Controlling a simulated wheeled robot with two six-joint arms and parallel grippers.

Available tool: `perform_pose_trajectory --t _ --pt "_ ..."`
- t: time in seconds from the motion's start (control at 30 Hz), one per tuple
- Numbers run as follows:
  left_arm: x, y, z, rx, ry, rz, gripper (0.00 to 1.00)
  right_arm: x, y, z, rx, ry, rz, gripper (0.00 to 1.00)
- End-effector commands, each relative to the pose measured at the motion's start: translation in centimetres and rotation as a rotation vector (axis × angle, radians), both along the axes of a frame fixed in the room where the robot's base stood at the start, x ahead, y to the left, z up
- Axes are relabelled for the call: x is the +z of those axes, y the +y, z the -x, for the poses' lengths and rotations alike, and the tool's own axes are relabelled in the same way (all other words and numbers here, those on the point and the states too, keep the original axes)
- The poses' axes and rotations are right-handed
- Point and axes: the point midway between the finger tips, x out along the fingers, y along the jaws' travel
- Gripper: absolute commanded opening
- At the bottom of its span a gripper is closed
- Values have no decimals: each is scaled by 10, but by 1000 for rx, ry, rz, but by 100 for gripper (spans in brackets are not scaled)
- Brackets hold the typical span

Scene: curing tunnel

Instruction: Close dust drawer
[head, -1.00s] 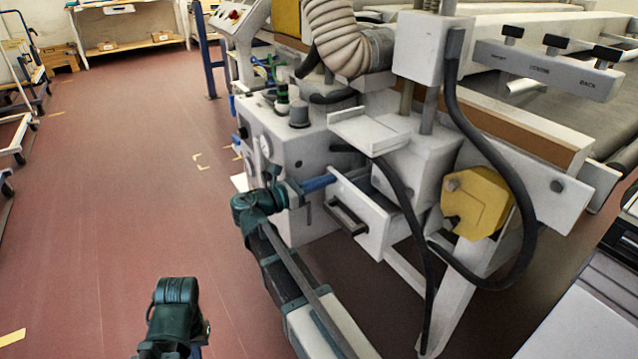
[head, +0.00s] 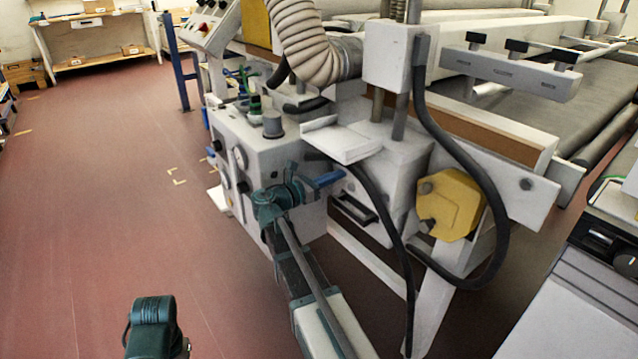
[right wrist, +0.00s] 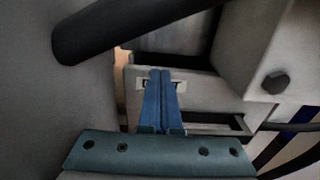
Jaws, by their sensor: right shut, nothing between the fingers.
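The dust drawer (head: 370,229) is a pale grey box with a dark bar handle (head: 352,208), low on the front of the machine. My right gripper (head: 328,180) is in front of it, and its blue fingers cover part of its upper edge. In the right wrist view the shut, empty fingers (right wrist: 161,100) lie over the label on the drawer front (right wrist: 138,98), left of the handle (right wrist: 215,128). A gap shows behind the front's top edge, so the drawer looks partly open. Contact cannot be told. Only a part of my left arm shows, at the bottom left.
A black hose (head: 392,220) hangs just right of the drawer. A yellow guard (head: 448,205) sits farther right. A white tray-like plate (head: 340,140) juts out above the drawer. A gauge box (head: 265,160) stands to the left. The red floor (head: 110,200) at the left is clear.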

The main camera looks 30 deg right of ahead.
Motion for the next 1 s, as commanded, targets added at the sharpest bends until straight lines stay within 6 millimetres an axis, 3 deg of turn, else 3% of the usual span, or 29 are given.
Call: perform_pose_trajectory --t 0.1,0.33,1.0 --pt "0 0 0 0 0 0 0 0 -18 -2 -2 0 0 0" --pt "0 0 0 0 0 0 0 0 -36 -3 0 0 0 0" --pt "1 0 0 0 0 0 0 2 -38 -3 2 1 6 0"
